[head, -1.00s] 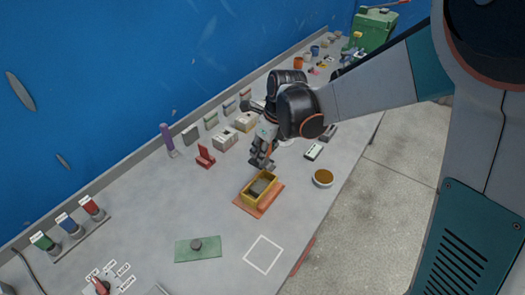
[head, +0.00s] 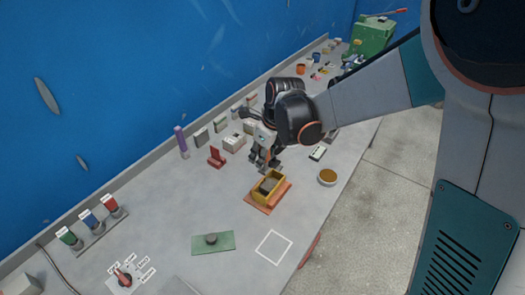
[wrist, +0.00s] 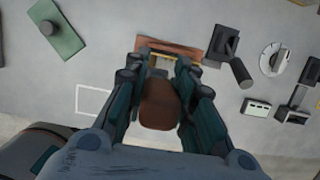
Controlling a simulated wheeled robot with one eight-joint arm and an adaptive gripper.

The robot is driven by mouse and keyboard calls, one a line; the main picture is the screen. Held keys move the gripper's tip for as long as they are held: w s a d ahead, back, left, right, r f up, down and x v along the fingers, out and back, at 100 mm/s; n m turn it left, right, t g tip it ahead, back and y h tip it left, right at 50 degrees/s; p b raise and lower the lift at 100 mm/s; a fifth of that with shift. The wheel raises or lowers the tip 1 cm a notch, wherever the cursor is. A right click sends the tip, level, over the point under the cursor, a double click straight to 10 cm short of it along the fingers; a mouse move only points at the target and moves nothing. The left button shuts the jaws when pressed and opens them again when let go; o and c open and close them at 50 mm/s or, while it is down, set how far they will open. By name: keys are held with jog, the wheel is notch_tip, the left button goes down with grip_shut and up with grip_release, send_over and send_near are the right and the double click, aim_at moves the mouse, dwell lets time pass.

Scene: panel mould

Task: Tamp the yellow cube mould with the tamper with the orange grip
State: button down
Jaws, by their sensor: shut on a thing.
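The yellow mould (head: 279,181) is an open, box-shaped frame on an orange-brown board, with grey material inside, near the middle of the bench in the head view. My gripper (head: 264,166) is just behind and left of it, pointing down. It is shut on the tamper, whose orange-brown grip (wrist: 160,104) fills the space between the fingers in the wrist view. The tamper's foot is hidden there, and I cannot tell whether it touches anything. In the wrist view the board (wrist: 150,44) and a yellow strip of the mould show beyond the fingers.
A green plate with a dark knob (head: 211,240) and a white outlined square (head: 273,247) lie in front. A red stand (head: 217,158) is left of my gripper.

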aim_at(261, 171)
jog(key=shift+s+a+f, duration=0.1)
jog(key=shift+s+a, duration=0.1)
jog(key=shift+s, duration=0.05)
jog(key=shift+w+d+f+b, duration=0.15)
jog(key=shift+f+b, duration=0.1)
jog(key=shift+f, duration=0.1)
jog(key=shift+w+d+f+b, duration=0.1)
jog(key=shift+w+f+b, duration=0.1)
jog(key=shift+f, duration=0.1)
jog(key=shift+s+a+f+b, duration=0.1)
jog(key=shift+f+b, duration=0.15)
jog(key=shift+f, duration=0.1)
jog(key=shift+s+a+f+b, duration=0.1)
jog(key=shift+f+b, duration=0.15)
jog(key=shift+f, duration=0.1)
jog(key=shift+d+f+b, duration=0.1)
jog(key=shift+f+b, duration=1.25)
jog(key=shift+f, duration=0.8)
jog(key=shift+f+b, duration=1.5)
jog(key=shift+f, duration=0.3)
jog(key=shift+r, duration=0.1)
jog(key=shift+r+p, duration=1.2)
jog(key=shift+r, duration=0.6)
